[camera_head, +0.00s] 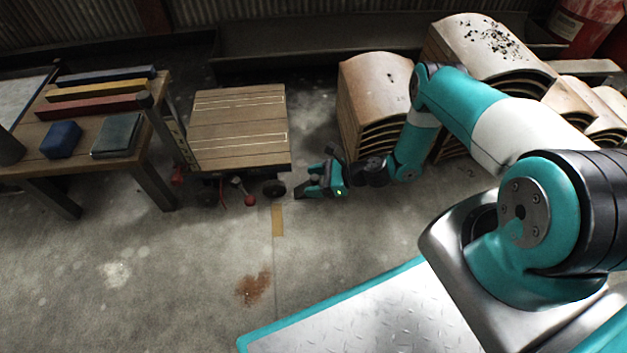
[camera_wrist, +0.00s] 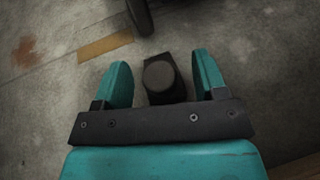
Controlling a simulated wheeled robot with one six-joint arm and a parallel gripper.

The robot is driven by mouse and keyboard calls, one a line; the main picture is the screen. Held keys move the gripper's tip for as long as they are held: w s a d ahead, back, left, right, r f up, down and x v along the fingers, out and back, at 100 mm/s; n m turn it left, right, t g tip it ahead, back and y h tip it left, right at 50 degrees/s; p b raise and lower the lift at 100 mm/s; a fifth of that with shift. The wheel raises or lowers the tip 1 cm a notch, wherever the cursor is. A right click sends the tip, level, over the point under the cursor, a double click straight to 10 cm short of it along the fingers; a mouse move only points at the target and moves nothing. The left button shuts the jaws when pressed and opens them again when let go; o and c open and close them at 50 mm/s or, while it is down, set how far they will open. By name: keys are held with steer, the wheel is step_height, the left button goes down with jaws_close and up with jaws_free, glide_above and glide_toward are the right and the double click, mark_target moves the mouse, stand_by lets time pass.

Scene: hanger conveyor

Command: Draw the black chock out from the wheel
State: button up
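The black chock (camera_wrist: 178,91) is in the wrist view, a dark block with a round dark knob on top. My gripper (camera_wrist: 161,63) is open, with one teal finger on each side of the chock and floor showing in the gaps. The dark wheel (camera_wrist: 140,16) is just beyond the chock at the top edge. In the head view, the wheel (camera_head: 274,188) is at the cart's near right corner. My gripper (camera_head: 309,182) is low over the floor, right of that wheel and pointing toward it. The chock is mostly hidden by the fingers there.
The wooden-topped cart (camera_head: 238,130) stands left of my gripper, with a red-knobbed lever (camera_head: 248,199) below it. Stacked curved wooden pieces (camera_head: 372,95) stand close behind my gripper. A workbench (camera_head: 95,145) is at the left. The floor in front is clear, with a tan strip (camera_head: 278,220).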

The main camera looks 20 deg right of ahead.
steer(key=shift+o, duration=0.6)
steer(key=shift+s+d+r, duration=0.15)
steer(key=shift+d+r, duration=0.05)
steer(key=shift+d, duration=0.05)
steer(key=p+v, duration=0.7)
steer(key=v, duration=0.9)
steer(key=shift+d+p, duration=0.3)
steer(key=shift+d, duration=0.15)
steer(key=shift+s, duration=0.15)
